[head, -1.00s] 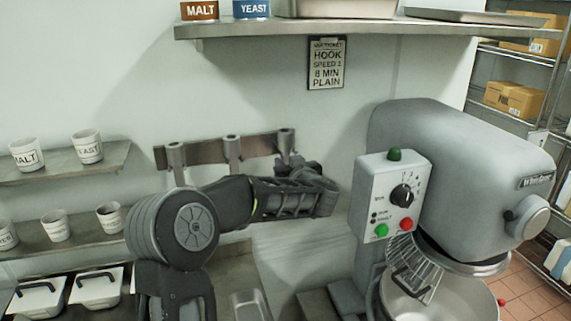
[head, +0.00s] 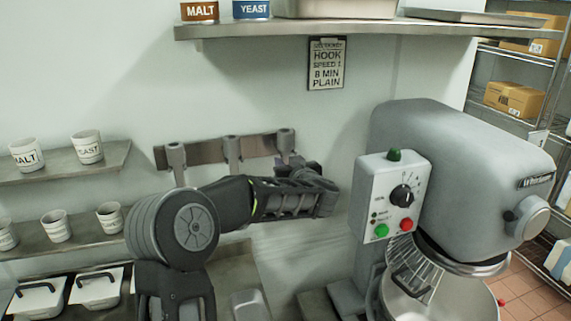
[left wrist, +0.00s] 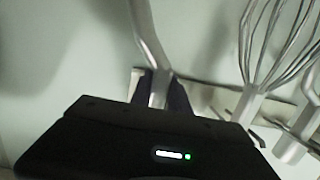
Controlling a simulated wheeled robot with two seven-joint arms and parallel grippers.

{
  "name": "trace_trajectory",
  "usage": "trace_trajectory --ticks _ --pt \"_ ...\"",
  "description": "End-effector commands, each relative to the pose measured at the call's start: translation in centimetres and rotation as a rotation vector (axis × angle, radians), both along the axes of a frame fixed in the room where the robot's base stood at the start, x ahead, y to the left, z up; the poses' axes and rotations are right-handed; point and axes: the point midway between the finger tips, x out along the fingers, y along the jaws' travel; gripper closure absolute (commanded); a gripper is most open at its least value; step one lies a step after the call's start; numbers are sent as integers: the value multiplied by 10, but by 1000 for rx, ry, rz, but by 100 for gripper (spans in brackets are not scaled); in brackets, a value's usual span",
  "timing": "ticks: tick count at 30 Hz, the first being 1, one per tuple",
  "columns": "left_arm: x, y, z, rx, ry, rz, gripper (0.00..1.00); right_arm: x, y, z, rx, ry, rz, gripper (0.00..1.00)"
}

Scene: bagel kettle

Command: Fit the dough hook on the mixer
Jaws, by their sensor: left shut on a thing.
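My left gripper (head: 292,165) is at the right end of the wall rack (head: 205,152), left of the grey mixer (head: 455,170). In the left wrist view its dark fingers (left wrist: 163,92) are shut around the shank of a curved metal rod, which looks like the dough hook (left wrist: 150,38). The rack plate shows close behind it; I cannot tell whether the hook is still seated there. In the head view the arm and gripper hide the hook. The mixer's steel bowl (head: 450,305) and wire guard (head: 412,268) sit under its head; the drive socket is hidden. My right gripper is not in view.
A wire whisk (left wrist: 270,50) and another metal shank (left wrist: 300,130) are right of the hook in the left wrist view. A shelf (head: 380,30) overhangs above, with a ticket (head: 326,64) below it. The mixer's control box (head: 392,195) faces the arm across a narrow gap.

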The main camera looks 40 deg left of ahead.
Motion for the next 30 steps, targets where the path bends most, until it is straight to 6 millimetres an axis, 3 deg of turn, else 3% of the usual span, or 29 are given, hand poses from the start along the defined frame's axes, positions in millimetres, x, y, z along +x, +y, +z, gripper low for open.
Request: trace_trajectory --ticks 16,30 --pt "0 0 -2 -4 4 0 100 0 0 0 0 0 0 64" --pt "0 0 17 0 0 0 100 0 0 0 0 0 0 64"
